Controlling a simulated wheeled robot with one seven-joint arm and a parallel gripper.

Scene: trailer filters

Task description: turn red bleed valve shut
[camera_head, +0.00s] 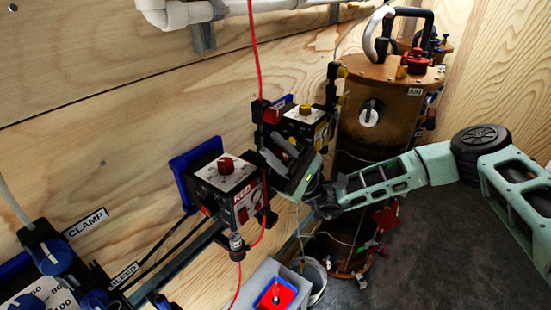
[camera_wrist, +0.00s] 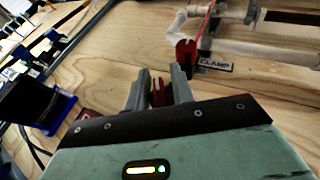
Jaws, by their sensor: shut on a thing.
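My gripper (camera_head: 272,150) is in front of the plywood wall, just right of the box marked RED. In the wrist view, its two grey fingers (camera_wrist: 156,92) are closed on a narrow red handle (camera_wrist: 157,90), which I take to be the red bleed valve. Only a thin part of the handle shows between the fingers, so its exact turn cannot be told. In the head view the gripper hides it. A second red valve (camera_wrist: 185,52) is beside a CLAMP label (camera_wrist: 215,65) in the wrist view, apart from the fingers.
The RED box (camera_head: 225,187) with a red knob is close left of my gripper. A box with a yellow knob (camera_head: 305,122) is behind it, and a brown cylinder (camera_head: 375,125) stands right. A red line (camera_head: 254,50) hangs down.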

